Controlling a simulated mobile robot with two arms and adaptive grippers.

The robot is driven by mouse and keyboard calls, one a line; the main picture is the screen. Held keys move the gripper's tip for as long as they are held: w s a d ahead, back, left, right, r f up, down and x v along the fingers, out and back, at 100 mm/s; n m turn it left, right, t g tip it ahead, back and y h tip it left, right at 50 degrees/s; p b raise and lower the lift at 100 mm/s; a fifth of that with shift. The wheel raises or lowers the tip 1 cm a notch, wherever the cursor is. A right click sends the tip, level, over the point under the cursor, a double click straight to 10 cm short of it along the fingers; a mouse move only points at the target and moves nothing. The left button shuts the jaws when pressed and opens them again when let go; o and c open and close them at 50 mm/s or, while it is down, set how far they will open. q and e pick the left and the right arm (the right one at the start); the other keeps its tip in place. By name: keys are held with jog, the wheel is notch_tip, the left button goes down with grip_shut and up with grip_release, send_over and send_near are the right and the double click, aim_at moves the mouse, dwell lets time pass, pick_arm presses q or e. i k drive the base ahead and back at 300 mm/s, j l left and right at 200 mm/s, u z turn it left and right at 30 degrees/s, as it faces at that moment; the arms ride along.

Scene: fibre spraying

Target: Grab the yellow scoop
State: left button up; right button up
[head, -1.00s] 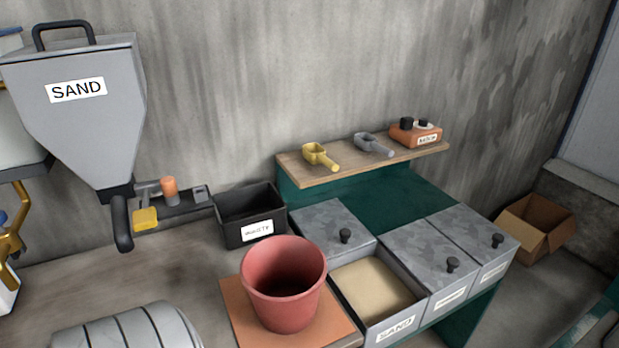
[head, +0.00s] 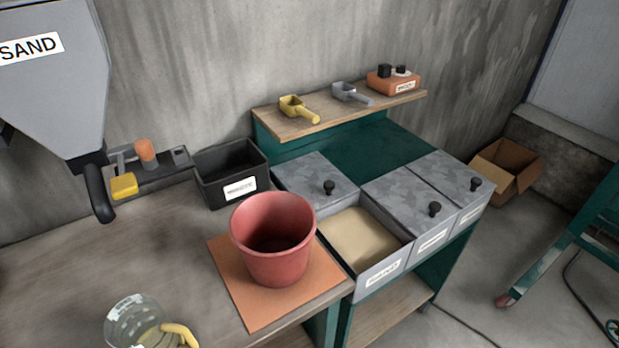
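The yellow scoop (head: 298,109) lies on the wooden shelf (head: 283,128) above the green bench, near the shelf's left end. Its handle points toward the front right. A similar grey scoop (head: 350,93) lies to its right on the same shelf. Nothing touches the yellow scoop. Neither of my grippers shows in the head view.
A red bucket (head: 272,240) stands on an orange board (head: 318,278) in front of the shelf. An open bin of sand (head: 362,236) and lidded bins (head: 416,200) sit below the shelf. A black box (head: 230,172) is at left, and a glass jug (head: 136,322) stands at the lower left.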

aim_at(301, 112)
jog(key=i+l+u, duration=0.1)
jog(key=l+u, duration=0.9)
jog(key=l, duration=0.15)
